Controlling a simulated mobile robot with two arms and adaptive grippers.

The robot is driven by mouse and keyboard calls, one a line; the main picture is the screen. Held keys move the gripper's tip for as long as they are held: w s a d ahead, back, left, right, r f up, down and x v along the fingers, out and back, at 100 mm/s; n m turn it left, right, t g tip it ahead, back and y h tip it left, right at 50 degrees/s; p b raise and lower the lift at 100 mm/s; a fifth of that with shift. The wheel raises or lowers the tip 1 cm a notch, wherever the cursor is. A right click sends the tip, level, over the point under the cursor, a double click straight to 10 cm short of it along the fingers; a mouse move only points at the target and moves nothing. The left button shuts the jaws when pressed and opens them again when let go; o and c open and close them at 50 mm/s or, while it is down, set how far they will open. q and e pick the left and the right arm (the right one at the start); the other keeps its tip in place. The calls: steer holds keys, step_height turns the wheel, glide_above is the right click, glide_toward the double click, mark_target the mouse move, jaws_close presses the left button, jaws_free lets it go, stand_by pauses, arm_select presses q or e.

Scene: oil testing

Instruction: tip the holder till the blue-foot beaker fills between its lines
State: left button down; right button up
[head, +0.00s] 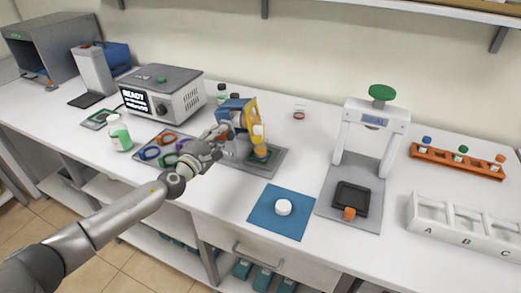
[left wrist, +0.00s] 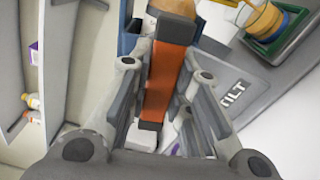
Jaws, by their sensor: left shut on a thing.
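My left gripper (head: 222,132) is shut on the orange handle (left wrist: 168,85) with dark ends, which lies between its fingers in the left wrist view. The holder (head: 233,104), with blue parts, stands on a grey base and carries a tilted yellow bottle (head: 252,116). Below the bottle, a small beaker (head: 261,152) with amber liquid stands on a green pad. It also shows in the left wrist view (left wrist: 268,22), cut by the top edge. Its lines and the liquid level cannot be read. My right gripper is not in view.
The grey base (left wrist: 240,80) is marked TILT. A blue mat (head: 265,222) with a white disc, a white press (head: 375,130) and an orange rack (head: 455,162) are to the right.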

arm_select(q)
steer(key=shift+s+f, duration=0.1)
steer(key=shift+f, duration=0.1)
steer(key=n, duration=0.2)
steer(key=shift+d+n, duration=0.1)
steer(key=shift+n, duration=0.3)
steer(key=n, duration=0.4)
steer(key=shift+n, duration=1.1)
steer(key=n, duration=0.2)
steer(key=shift+n, duration=0.4)
steer(key=n, duration=0.3)
